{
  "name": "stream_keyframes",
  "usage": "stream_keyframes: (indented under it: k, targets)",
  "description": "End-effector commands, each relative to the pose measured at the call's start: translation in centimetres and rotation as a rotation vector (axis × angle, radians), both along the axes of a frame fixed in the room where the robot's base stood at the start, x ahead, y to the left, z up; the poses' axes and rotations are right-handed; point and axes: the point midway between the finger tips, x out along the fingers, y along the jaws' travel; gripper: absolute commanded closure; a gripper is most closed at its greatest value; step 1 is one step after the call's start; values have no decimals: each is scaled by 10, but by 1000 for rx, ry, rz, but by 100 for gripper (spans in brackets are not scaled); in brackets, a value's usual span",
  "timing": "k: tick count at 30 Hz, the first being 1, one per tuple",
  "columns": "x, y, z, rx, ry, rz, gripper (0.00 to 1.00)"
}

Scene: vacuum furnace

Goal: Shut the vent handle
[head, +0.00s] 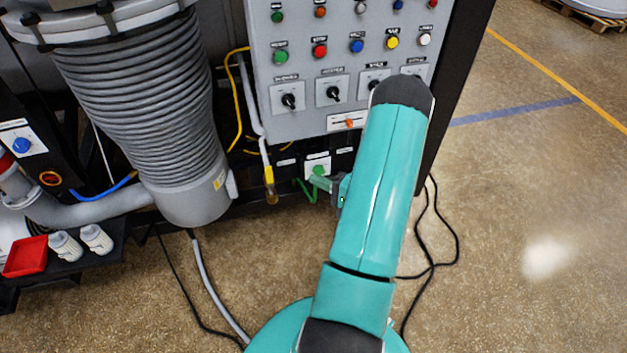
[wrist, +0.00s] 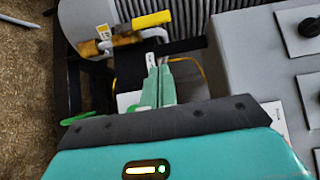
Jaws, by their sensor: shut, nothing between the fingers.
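A valve with a yellow lever grip (head: 269,175) hangs at the lower end of a thin grey pipe, right of the ribbed hose. I take it for the vent handle, though I can read no label. In the wrist view the yellow grip (wrist: 152,19) lies crosswise above the fingertips, with metal and brass fittings to its left. My gripper (head: 312,181) has its green fingers closed together, pointing left toward the valve, apart from it in the head view. In the wrist view the shut fingertips (wrist: 158,64) stop short of the yellow grip.
A grey control panel (head: 300,60) with buttons and knobs stands above my gripper. A green knob (head: 319,170) on a white plate is close beside the fingers. The large ribbed hose (head: 140,90) is at left. Black cables (head: 455,240) lie on the open floor at right.

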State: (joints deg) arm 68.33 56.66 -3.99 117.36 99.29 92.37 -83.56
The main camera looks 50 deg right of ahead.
Motion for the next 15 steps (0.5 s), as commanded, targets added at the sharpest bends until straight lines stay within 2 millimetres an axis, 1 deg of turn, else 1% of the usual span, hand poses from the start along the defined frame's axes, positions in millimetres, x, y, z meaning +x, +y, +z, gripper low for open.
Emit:
stream_keyframes:
  k: [1, 9, 11, 15]
  targets:
    - [11, 3, 0, -1, -1, 4, 100]
    - [66, 12, 0, 0, -1, 6, 100]
    - [77, 15, 0, 1, 0, 6, 100]
    - [89, 34, 0, 2, 0, 4, 100]
